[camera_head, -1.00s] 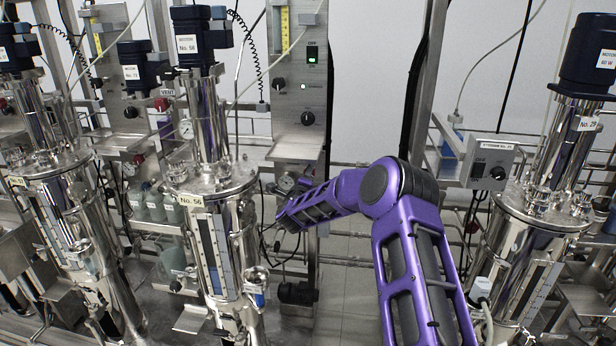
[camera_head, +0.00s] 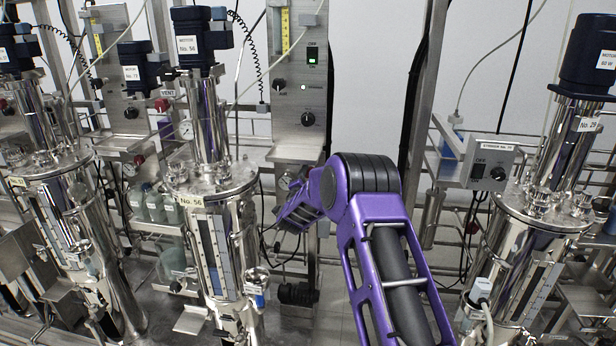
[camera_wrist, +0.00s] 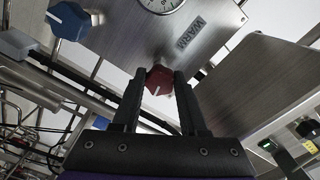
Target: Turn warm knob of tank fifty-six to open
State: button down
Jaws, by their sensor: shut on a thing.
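Tank fifty-six (camera_head: 212,240), a shiny steel vessel with a "No. 56" label, stands left of my arm in the head view. In the wrist view the warm knob (camera_wrist: 159,76) is dark red with a white pointer line, on a steel panel (camera_wrist: 215,50) marked "WARM". My gripper (camera_wrist: 160,84) is shut on this knob, one dark finger on each side. The pointer line slants across the knob's face towards the lower left. In the head view my purple arm reaches in right of the tank and hides the knob and fingers.
A blue knob (camera_wrist: 68,20) and a round gauge (camera_wrist: 162,3) are near the red knob. A control panel (camera_head: 297,90) with a green-lit switch rises behind my arm. Another steel tank (camera_head: 530,235) stands at the right. Pipes and cables crowd the lower left of the wrist view.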

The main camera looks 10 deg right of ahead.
jog(key=shift+n, duration=0.6)
jog(key=shift+c, duration=2.2)
grip_release()
jog(key=v, duration=1.7)
jog(key=shift+s, duration=0.2)
